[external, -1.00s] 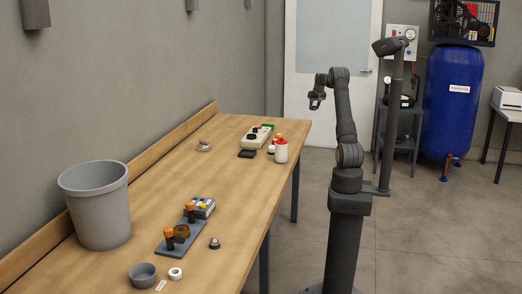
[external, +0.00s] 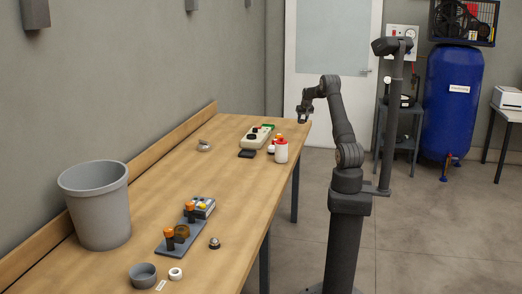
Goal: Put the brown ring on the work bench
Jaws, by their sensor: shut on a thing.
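The wooden work bench (external: 225,185) runs along the left wall. My gripper (external: 303,117) is in the air near the right edge of the bench's far end. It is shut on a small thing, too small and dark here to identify. A brown round piece (external: 181,232) sits on a grey plate (external: 172,247) between orange-topped posts on the near part of the bench. I cannot tell whether this piece is the brown ring or whether the ring is in my gripper.
A grey bin (external: 96,205) stands at the left. A grey bowl (external: 142,274), a white roll (external: 175,273) and a small domed part (external: 214,242) are in front. A white bottle (external: 281,152) and a pale device (external: 254,138) stand at the far end. The bench middle is clear.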

